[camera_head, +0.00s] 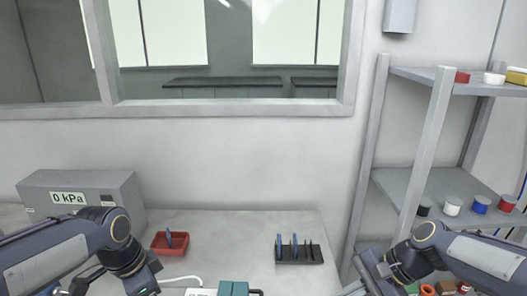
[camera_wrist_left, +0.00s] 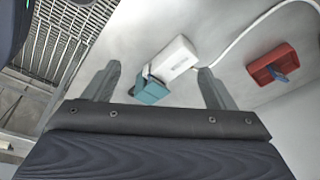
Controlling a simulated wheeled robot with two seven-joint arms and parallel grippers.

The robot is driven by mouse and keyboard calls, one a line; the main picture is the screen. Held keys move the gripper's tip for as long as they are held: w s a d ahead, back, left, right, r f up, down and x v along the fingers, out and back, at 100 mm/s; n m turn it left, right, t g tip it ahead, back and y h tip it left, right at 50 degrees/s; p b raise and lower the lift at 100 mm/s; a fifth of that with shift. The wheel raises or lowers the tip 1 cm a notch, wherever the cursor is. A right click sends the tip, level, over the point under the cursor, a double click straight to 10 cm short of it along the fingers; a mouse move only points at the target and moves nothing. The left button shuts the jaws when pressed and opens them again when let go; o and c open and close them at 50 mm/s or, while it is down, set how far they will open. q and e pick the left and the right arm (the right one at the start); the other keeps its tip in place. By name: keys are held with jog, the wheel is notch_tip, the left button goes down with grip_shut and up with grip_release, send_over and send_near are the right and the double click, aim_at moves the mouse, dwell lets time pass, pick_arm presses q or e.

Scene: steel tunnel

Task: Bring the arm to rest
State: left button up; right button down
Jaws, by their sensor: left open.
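My left arm (camera_head: 60,245) comes in from the left in the head view, bent down at the dark wrist joint over the bench's front left. My left gripper (camera_wrist_left: 158,84) shows in the left wrist view with two grey fingers wide apart and nothing between them held. Beyond the fingers, a teal block (camera_wrist_left: 150,92) and a white block (camera_wrist_left: 175,60) with a white cable lie on the bench. My right arm (camera_head: 480,258) comes in from the right. My right gripper (camera_head: 372,272) is at the bottom of the head view; its fingertips are not clear.
A red tray (camera_head: 157,250) with a blue item stands on the bench (camera_head: 225,225), left of a dark rack (camera_head: 310,258) holding blue pieces. A grey gauge box (camera_head: 85,185) reading 0 kPa stands behind the left arm. Grey shelves (camera_head: 440,185) rise at right.

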pick_arm(q)
jog(key=s+d+f+n+t+h, duration=0.1)
jog(key=s+d+n+t+h, duration=0.1)
jog(key=s+n, duration=1)
jog(key=s+t, duration=0.1)
jog(key=s, duration=0.3)
jog(key=shift+s+t, duration=0.15)
jog(key=shift+t, duration=0.25)
pick_arm(e)
jog(key=s+d+n+t+h, duration=0.1)
jog(key=s+n+t+h, duration=0.1)
jog(key=s+n, duration=0.3)
jog(key=s+d+n+t+h, duration=0.1)
jog(key=s+n, duration=0.3)
jog(key=s, duration=0.7)
jog(key=shift+s+d+n+t+h, duration=0.4)
jog(key=shift+d, duration=0.05)
